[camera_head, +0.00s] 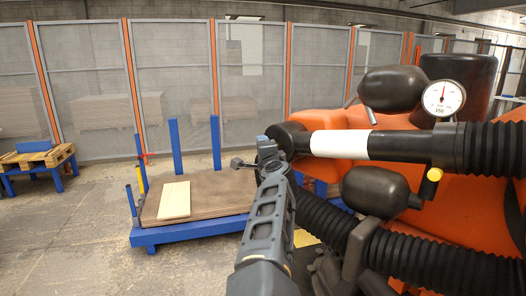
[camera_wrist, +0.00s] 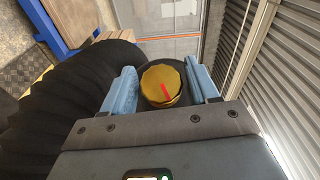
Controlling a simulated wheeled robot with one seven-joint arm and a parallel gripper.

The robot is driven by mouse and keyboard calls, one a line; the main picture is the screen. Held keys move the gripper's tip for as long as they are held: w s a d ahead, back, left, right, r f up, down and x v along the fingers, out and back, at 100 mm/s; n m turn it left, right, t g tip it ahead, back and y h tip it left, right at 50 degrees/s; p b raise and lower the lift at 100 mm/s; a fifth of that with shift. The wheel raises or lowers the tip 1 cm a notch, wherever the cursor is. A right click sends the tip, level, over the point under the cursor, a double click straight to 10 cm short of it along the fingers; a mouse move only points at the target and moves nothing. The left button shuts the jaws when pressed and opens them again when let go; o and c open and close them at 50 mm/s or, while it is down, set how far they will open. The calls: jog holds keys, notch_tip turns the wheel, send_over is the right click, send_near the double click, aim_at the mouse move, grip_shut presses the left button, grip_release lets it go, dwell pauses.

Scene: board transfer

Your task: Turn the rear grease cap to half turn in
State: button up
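A yellow, round cap (camera_wrist: 154,84) with a red mark sits between the two blue fingers of my gripper (camera_wrist: 162,86) in the wrist view. The red mark runs from near the cap's middle toward its lower edge, leaning slightly right. The fingers stand apart on either side of the cap. A narrow gap shows at the left finger; contact at the right finger is hard to tell. In the head view my gripper (camera_head: 262,155) is at the black end of the tube with the white band (camera_head: 340,144); the cap is hidden there.
A black ribbed hose (camera_wrist: 85,85) lies close left of my gripper. The orange machine (camera_head: 440,215) with a gauge (camera_head: 443,98) and a yellow knob (camera_head: 435,174) fills the right. A blue cart (camera_head: 190,232) with boards stands behind; open floor lies left.

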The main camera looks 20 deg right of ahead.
jog(key=c, duration=0.7)
jog(key=shift+f, duration=0.1)
jog(key=shift+c, duration=0.2)
jog(key=b, duration=0.2)
jog(key=shift+f+b, duration=0.25)
jog(key=shift+b, duration=0.05)
